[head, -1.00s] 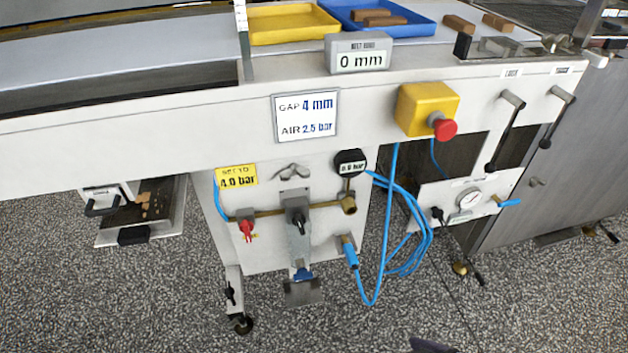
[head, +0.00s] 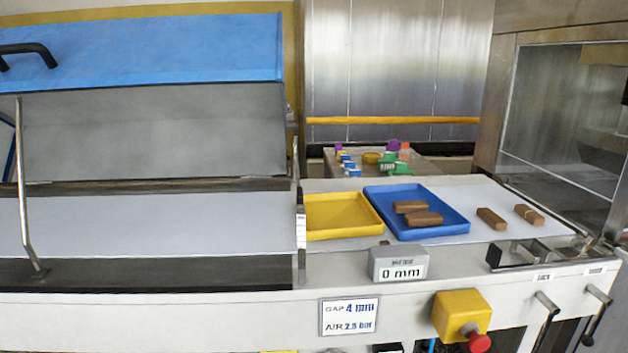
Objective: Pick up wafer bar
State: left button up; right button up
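Two brown wafer bars lie in the blue tray in the head view: one at the back (head: 410,207) and one in front of it (head: 424,219). Two more lie apart on the white surface to the right of the tray: a plain brown bar (head: 491,219) and a bar with a pale band or marking across it (head: 529,215). The blue tray (head: 455,228) stands beside an empty yellow tray (head: 342,217). Neither of my grippers shows in the head view.
A grey display box reading 0 mm (head: 399,264) stands at the front edge. A raised blue lid (head: 140,50) is at left. A yellow box with a red button (head: 461,314) and black-handled levers (head: 546,312) stick out in front. A small table (head: 430,166) with coloured items stands behind.

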aim_at(488, 215)
jog(key=z, duration=2)
jog(key=i, duration=1.05)
jog(key=u, duration=2.6)
